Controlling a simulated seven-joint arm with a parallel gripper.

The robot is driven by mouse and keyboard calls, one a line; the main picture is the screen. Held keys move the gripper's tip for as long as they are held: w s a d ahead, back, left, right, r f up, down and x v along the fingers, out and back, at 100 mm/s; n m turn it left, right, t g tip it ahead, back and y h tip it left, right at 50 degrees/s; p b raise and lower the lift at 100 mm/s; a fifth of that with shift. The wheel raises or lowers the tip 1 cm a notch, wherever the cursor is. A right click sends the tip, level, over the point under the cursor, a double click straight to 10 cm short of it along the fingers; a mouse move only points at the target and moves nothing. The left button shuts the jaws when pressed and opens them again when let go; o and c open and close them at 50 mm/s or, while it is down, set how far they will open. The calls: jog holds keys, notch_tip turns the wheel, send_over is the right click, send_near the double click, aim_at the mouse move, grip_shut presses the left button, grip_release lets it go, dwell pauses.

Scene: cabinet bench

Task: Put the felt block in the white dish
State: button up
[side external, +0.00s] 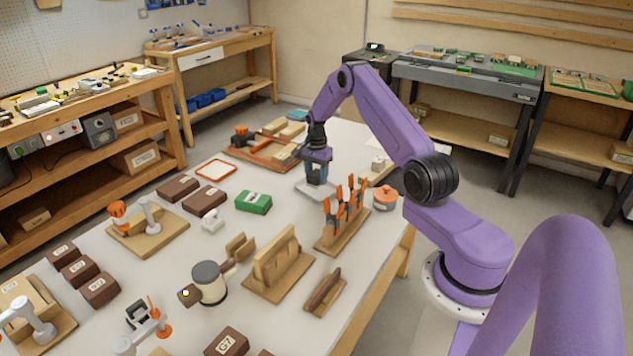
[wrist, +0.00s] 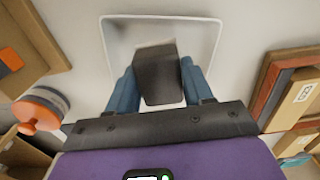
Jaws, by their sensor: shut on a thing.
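My gripper (side external: 317,176) points down at the far middle of the bench. In the wrist view its two blue fingers (wrist: 160,85) are shut on a dark grey block, the felt block (wrist: 157,76). The white dish (side external: 318,192) is a shallow square tray with a raised rim, directly below the gripper. In the wrist view the dish (wrist: 103,45) frames the block, which lies within its outline. I cannot tell whether the block touches the dish floor. In the side view the fingers hide the block.
A wooden rack with orange-handled tools (side external: 343,220) stands close in front of the dish. An orange-topped spool (side external: 386,196) is to the right. A green box (side external: 254,202) lies to the left. A red-brown wooden frame (side external: 262,150) with blocks is behind left. Bare bench lies between.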

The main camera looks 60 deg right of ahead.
jog(key=shift+f, duration=1.25)
jog(key=o, duration=1)
jog(key=shift+f, duration=0.1)
jog(key=shift+o, duration=0.2)
